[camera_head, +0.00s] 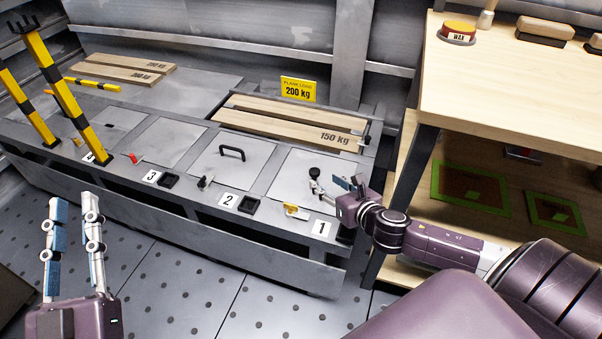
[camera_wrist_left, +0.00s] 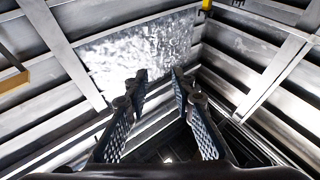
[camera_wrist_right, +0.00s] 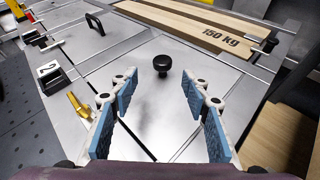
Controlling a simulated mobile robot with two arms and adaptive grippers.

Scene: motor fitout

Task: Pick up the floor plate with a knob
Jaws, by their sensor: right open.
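The floor plate with a black knob (camera_head: 296,181) is the rightmost plate, by the label 1 on the grey bench. Its knob (camera_wrist_right: 162,64) stands up from the bare metal in the right wrist view, just beyond my fingertips. My right gripper (camera_wrist_right: 146,81) is open and empty, with the knob roughly in line with the gap between its fingers. In the head view my right gripper (camera_head: 336,186) is above the near right part of this plate. My left gripper (camera_head: 75,208) is open and empty over the floor at the left, away from the bench.
A neighbouring plate has a black arch handle (camera_head: 232,152). A yellow latch (camera_head: 295,211) sits at the knob plate's front edge. Planks marked 150 kg (camera_head: 290,122) lie behind. A wooden workbench (camera_head: 520,85) stands close on the right.

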